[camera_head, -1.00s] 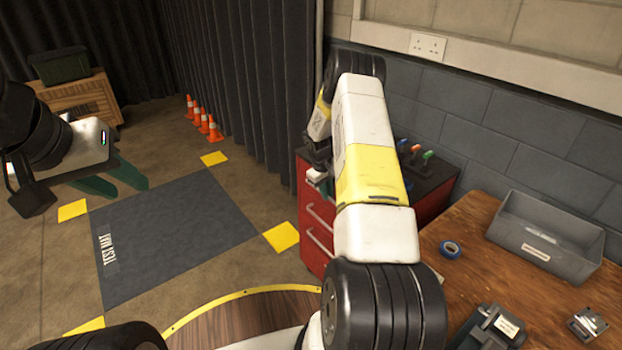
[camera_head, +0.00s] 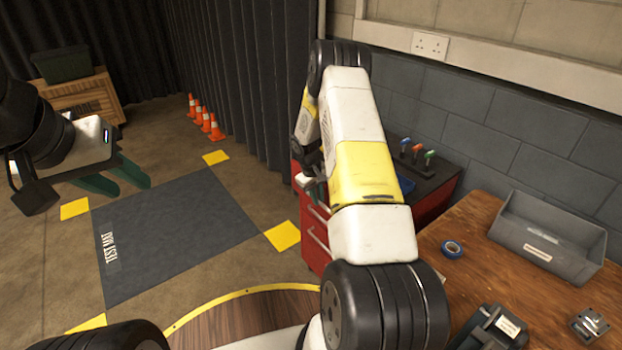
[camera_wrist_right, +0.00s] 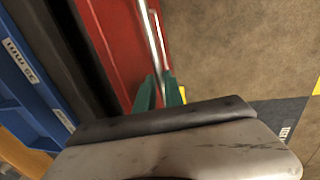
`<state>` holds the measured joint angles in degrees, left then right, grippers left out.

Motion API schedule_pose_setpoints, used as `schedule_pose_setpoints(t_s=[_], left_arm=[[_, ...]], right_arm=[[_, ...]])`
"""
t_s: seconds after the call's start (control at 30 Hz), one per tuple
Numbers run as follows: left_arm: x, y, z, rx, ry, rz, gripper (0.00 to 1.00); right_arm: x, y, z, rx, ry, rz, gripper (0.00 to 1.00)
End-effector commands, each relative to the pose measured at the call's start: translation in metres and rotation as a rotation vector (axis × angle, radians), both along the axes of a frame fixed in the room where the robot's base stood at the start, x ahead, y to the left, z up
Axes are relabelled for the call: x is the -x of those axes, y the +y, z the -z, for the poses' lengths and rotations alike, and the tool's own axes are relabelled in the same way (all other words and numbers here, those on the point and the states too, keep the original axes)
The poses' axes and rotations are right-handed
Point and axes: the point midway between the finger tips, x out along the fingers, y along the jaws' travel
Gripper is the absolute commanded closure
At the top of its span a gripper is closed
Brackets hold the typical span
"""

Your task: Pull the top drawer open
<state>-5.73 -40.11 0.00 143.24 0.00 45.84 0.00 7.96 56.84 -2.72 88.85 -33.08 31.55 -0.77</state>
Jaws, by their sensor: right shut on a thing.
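The red drawer cabinet (camera_head: 317,252) stands right of centre in the head view, with a dark top. My right arm hides much of its upper front. In the right wrist view my right gripper (camera_wrist_right: 160,92) has its green fingers shut on a pale bar handle (camera_wrist_right: 152,35) along a red drawer front (camera_wrist_right: 117,45). A dark band lies behind that front; I cannot tell how far the drawer stands out. My left gripper (camera_head: 118,180) is open and empty at the left, above the floor mat.
A blue bin (camera_wrist_right: 35,90) lies behind the dark band. Orange cones (camera_head: 205,120) stand by the curtain. The test mat (camera_head: 170,235) is clear.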

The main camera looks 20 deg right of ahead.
Motion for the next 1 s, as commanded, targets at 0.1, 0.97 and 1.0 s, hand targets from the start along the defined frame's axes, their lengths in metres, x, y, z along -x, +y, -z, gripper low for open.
schedule_pose_setpoints(t_s=[0.1,0.97,1.0], left_arm=[[0.0,0.0,0.0,0.0,0.0,0.0,0.64],[0.0,0.0,0.0,0.0,0.0,0.0,0.64],[0.0,0.0,0.0,0.0,0.0,0.0,0.64]], right_arm=[[0.012,0.039,-0.001,0.0,0.001,-0.01,1.0],[0.074,0.215,-0.001,0.0,-0.002,-0.002,1.0],[0.075,0.217,-0.001,0.0,-0.002,-0.002,1.0]])
